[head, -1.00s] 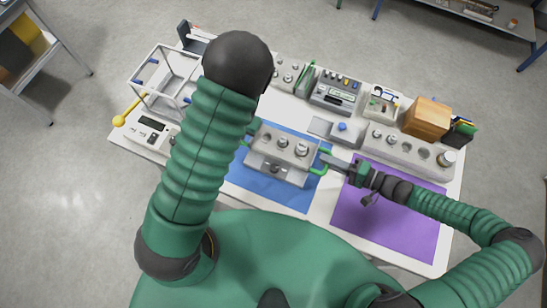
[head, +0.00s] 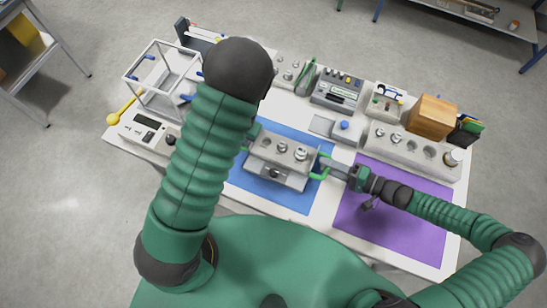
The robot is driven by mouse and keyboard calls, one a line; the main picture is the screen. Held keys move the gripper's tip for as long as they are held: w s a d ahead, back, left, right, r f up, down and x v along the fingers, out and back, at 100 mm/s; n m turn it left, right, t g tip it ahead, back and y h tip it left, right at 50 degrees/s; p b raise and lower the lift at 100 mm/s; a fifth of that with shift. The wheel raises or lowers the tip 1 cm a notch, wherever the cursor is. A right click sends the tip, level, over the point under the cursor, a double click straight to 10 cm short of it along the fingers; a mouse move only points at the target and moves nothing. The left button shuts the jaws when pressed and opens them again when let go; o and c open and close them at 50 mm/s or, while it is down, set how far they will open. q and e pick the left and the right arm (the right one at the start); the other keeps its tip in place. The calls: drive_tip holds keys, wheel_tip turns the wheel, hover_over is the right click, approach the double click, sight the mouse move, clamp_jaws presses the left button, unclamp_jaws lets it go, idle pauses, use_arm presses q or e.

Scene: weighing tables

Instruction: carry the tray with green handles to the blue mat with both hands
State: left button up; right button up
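The grey tray (head: 267,152) with green handles carries several metal weights and is over the blue mat (head: 296,202). I cannot tell whether its underside touches the mat. My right gripper (head: 323,164) is at the tray's right green handle (head: 319,177) and appears shut on it. My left gripper (head: 251,134) is mostly hidden behind my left arm, near the tray's left end. Its fingers and the left handle's grasp cannot be made out.
The purple mat (head: 388,222) lies right of the blue mat. Behind are a grey weight block (head: 411,152), a wooden box (head: 432,118) and a device with knobs (head: 338,91). A yellow-ended rod (head: 114,118) sticks out left.

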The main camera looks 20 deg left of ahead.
drive_tip(key=shift+d, duration=0.25)
drive_tip(key=v, duration=1.1)
drive_tip(key=shift+s+d+r, duration=0.1)
drive_tip(key=shift+s+d, duration=0.05)
drive_tip(key=shift+d, duration=0.2)
use_arm(q)
wheel_tip(320, 180, up, 12)
drive_tip(key=d, duration=0.2)
drive_tip(key=shift+d+f, duration=0.2)
drive_tip(key=shift+d, duration=0.05)
use_arm(e)
drive_tip(key=shift+a, duration=0.15)
